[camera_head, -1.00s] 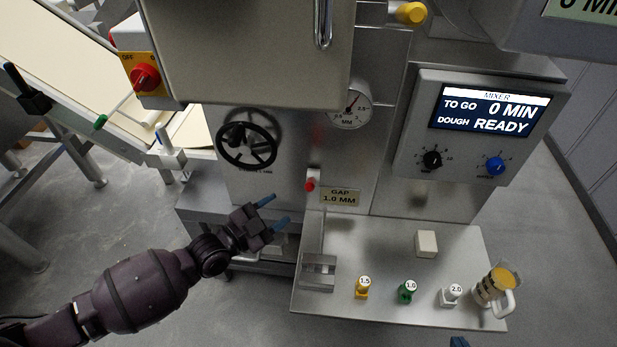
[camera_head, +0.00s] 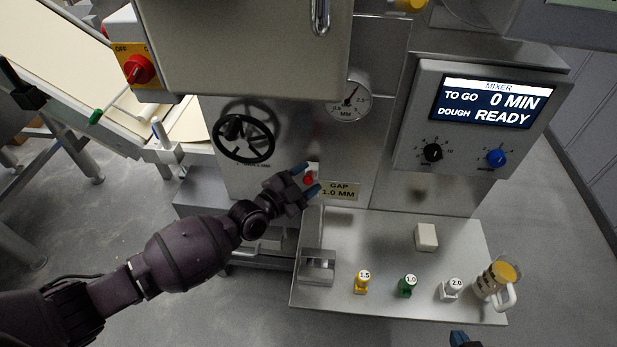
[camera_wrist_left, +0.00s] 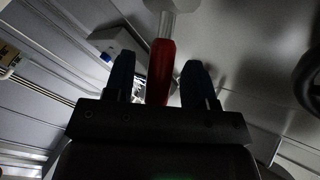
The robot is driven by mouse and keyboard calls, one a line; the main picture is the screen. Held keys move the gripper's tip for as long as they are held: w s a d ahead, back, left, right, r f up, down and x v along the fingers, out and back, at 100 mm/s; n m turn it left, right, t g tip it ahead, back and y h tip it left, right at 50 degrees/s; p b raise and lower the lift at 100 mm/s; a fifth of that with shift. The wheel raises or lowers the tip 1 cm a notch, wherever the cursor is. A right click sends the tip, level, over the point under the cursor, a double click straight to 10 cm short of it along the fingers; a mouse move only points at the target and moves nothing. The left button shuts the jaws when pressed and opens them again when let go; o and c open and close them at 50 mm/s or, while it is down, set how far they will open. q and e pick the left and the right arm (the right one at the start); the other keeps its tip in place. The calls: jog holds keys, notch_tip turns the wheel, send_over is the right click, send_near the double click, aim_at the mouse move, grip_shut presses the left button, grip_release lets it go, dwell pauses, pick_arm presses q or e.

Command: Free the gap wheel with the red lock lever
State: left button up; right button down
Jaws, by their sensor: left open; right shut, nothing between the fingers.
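The red lock lever (camera_head: 309,179) sits on the machine's steel front, just left of the GAP 1.0 MM label. In the left wrist view the lever (camera_wrist_left: 161,72) stands between my two blue fingertips, with room on both sides. My left gripper (camera_head: 307,180) is open around the lever's red end. The black gap wheel (camera_head: 243,139) is up and left of the gripper, and its edge also shows in the left wrist view (camera_wrist_left: 309,80). My right gripper (camera_head: 460,340) only shows its blue tip at the bottom edge; it is shut and empty.
The gap dial (camera_head: 348,101) is above the lever. A steel shelf (camera_head: 385,245) below holds yellow, green and white numbered pieces, a pale block (camera_head: 426,237) and a jug (camera_head: 494,281). A red switch (camera_head: 139,69) is at upper left.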

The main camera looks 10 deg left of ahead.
pick_arm(q)
jog(key=shift+w+d, duration=0.25)
jog(key=shift+w, duration=0.05)
pick_arm(e)
jog(key=shift+w+a, duration=0.1)
jog(key=shift+a, duration=0.05)
pick_arm(q)
grip_shut()
